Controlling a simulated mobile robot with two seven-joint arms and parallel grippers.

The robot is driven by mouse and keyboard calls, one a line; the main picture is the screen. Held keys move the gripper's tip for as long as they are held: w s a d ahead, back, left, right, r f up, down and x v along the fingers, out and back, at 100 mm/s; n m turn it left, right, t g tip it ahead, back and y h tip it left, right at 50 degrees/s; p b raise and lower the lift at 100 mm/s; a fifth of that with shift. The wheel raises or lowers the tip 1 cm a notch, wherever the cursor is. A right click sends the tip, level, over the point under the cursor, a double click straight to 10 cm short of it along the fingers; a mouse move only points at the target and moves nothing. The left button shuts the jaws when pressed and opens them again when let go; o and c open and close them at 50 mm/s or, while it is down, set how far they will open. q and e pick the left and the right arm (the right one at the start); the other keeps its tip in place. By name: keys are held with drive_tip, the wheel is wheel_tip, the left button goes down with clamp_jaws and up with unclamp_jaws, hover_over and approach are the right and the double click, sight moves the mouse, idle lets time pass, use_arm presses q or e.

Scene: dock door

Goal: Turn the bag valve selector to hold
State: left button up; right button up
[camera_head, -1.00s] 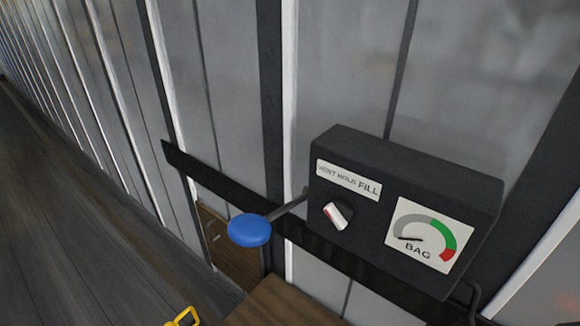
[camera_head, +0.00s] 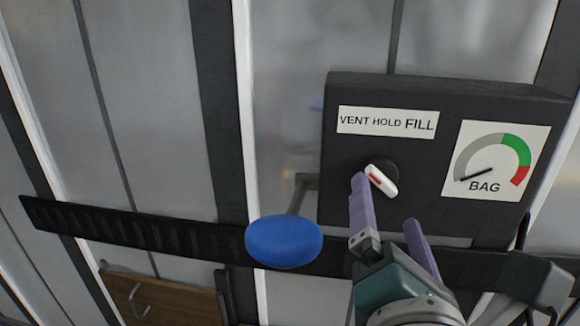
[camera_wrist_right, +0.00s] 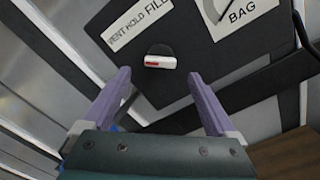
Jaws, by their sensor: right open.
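The bag valve selector (camera_head: 381,180) is a white knob with a red mark, on the front of a dark box (camera_head: 350,212) below a label (camera_head: 387,121) reading VENT HOLD FILL. The knob is tilted, its red-marked end toward the upper left. My right gripper (camera_head: 388,200) is open just below the knob, its purple fingers pointing up at the box. In the right wrist view the knob (camera_wrist_right: 160,62) shows beyond and between the open fingers (camera_wrist_right: 158,82), with nothing held. I cannot tell whether a finger touches it. My left gripper is not in view.
A gauge marked BAG (camera_head: 495,161) is right of the knob, its needle in the grey part. A blue round paddle (camera_head: 284,241) sticks out left of the box. A black rail (camera_head: 150,231) crosses the wall panels. A wooden piece (camera_head: 165,298) is at lower left.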

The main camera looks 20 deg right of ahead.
sight(382, 185)
drive_tip(key=p+x, duration=0.1)
drive_tip(key=x, duration=0.4)
drive_tip(key=shift+w+d, duration=0.2)
drive_tip(key=c, duration=1.4)
